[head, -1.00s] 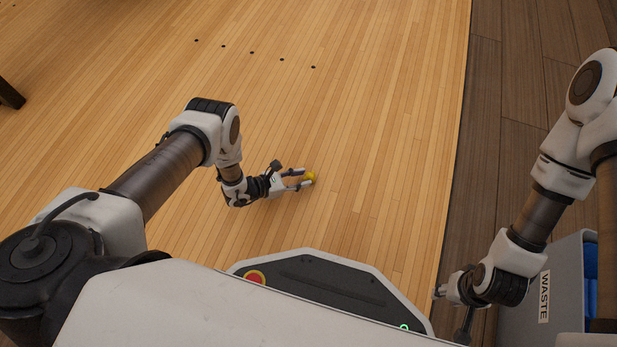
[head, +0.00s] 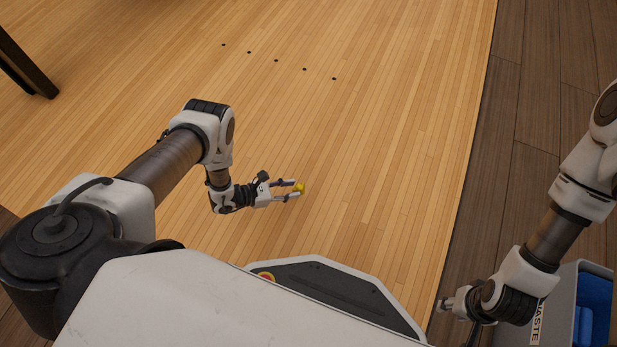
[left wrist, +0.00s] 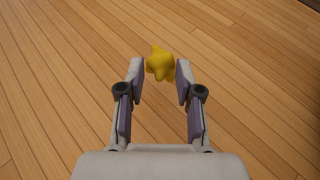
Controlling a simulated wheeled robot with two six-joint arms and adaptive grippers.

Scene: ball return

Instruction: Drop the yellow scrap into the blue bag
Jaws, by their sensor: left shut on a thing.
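The yellow scrap (head: 300,187) is a small crumpled piece at the tips of my left gripper (head: 293,189). In the left wrist view the scrap (left wrist: 159,64) sits between the two fingertips of the left gripper (left wrist: 160,80), which is shut on it. The left gripper is over the light wood floor. My right gripper (head: 447,308) is at the lower right, beside the grey waste bin, and its fingers are too small and partly hidden to judge. The blue bag (head: 594,305) shows inside the bin, partly cut off by the frame edge.
The grey bin (head: 552,304) with a partly visible waste label stands on dark planks at the lower right. A dark leg (head: 28,68) of some furniture stands at the upper left. The light wood floor (head: 400,130) around the left gripper is clear.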

